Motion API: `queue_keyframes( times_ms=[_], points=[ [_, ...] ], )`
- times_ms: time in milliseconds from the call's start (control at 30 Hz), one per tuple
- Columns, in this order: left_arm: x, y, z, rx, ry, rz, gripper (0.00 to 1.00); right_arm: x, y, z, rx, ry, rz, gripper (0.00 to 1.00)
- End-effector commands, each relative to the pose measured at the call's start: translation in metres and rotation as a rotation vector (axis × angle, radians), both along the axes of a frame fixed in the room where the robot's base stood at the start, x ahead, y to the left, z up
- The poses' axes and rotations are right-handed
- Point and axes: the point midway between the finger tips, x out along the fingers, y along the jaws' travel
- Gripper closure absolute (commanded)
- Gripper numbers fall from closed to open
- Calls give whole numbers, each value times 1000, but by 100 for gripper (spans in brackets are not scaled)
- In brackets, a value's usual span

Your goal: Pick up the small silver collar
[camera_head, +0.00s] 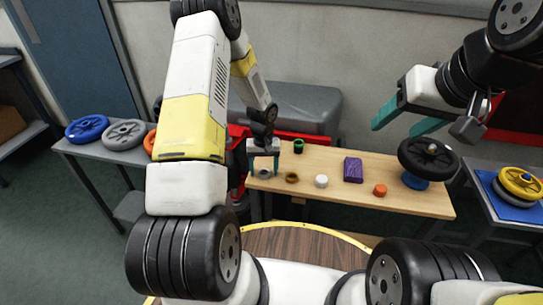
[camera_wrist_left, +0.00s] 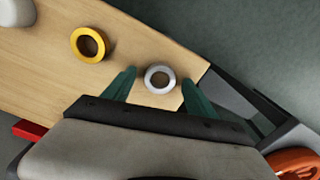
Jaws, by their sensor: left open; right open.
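The small silver collar (camera_wrist_left: 160,69) lies flat on the wooden table near its edge in the left wrist view. It also shows as a small pale ring (camera_head: 265,174) at the table's left end in the head view. My left gripper (camera_head: 263,170) points down over it, open, with the green fingers on either side of the collar. In the left wrist view the fingers (camera_wrist_left: 158,80) straddle it with gaps on both sides, and I see no contact. My right gripper (camera_head: 397,127) is open, empty and raised above the right part of the table.
A gold ring (camera_wrist_left: 76,40) lies near the silver collar. On the table (camera_head: 330,205) are a white piece (camera_head: 321,181), a purple block (camera_head: 353,169), an orange piece (camera_head: 380,190), a green-black ring (camera_head: 298,146) and a black wheel (camera_head: 425,152). Side tables hold more wheels.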

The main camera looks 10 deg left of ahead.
Motion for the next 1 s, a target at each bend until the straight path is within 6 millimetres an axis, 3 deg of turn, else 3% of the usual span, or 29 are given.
queue_keyframes(
  times_ms=[67, 367, 733, 1000],
  points=[
    [0, 0, 0, 0, 0, 0, 40, 0, 0, 0, 0, 0, 0, 40],
    [0, 0, 0, 0, 0, 0, 99, 0, 0, 0, 0, 0, 0, 40],
    [0, 0, 4, 0, -1, 0, 100, 0, 0, 0, 0, 0, 0, 40],
    [1, 0, 32, 1, -4, 0, 100, 0, 0, 0, 0, 0, 0, 40]
  ],
)
